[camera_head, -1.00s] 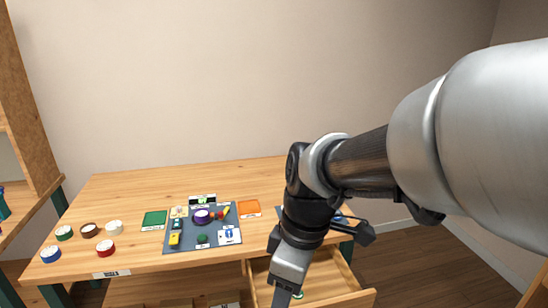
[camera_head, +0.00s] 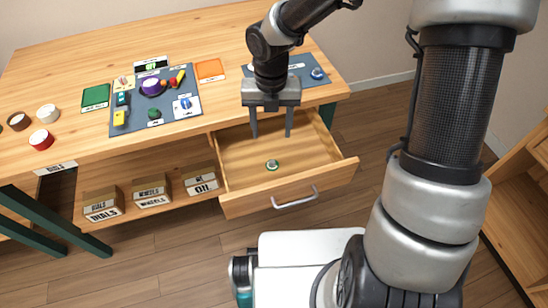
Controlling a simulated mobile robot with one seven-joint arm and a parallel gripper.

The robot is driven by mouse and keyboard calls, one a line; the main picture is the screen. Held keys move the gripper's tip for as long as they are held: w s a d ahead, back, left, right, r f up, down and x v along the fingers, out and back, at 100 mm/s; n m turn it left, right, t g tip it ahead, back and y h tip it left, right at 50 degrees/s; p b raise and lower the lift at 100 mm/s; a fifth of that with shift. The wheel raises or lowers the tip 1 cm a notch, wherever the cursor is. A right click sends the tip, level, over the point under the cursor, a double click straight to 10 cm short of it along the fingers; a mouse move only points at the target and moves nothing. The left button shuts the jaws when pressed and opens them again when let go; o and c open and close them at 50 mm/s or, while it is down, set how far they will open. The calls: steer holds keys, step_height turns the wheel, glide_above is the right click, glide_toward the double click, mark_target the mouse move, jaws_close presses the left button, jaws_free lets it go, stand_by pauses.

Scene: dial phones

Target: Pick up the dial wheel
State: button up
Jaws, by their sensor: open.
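A small round green and white wheel (camera_head: 272,165) lies alone on the floor of the open drawer (camera_head: 340,172), and looks like the dial wheel. My gripper (camera_head: 271,135) points down over the rear part of the drawer, behind the wheel in the picture. Its two fingers are apart with nothing between them. The wheel is in full view, clear of the fingers. How high the fingertips are above the drawer floor is hard to tell.
The drawer's front has a metal handle (camera_head: 295,198). On the table, a grey mat (camera_head: 137,127) bears several small parts, with green (camera_head: 96,97) and orange (camera_head: 211,70) squares beside it. Red (camera_head: 41,140) and white (camera_head: 47,113) dials stand left. Labelled boxes (camera_head: 152,192) fill the shelf below.

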steer(key=b, duration=0.3)
glide_above(272, 161)
steer(key=f, duration=0.9)
steer(key=shift+s+f, duration=0.2)
steer(key=shift+s, duration=0.2)
steer(key=shift+w+f+b, duration=0.15)
steer(key=shift+f+b, duration=0.55)
steer(key=shift+f, duration=0.65)
steer(key=shift+w+f+b, duration=0.15)
steer(key=shift+f+b, duration=0.55)
steer(key=shift+f, duration=0.65)
steer(key=c, duration=1.1)
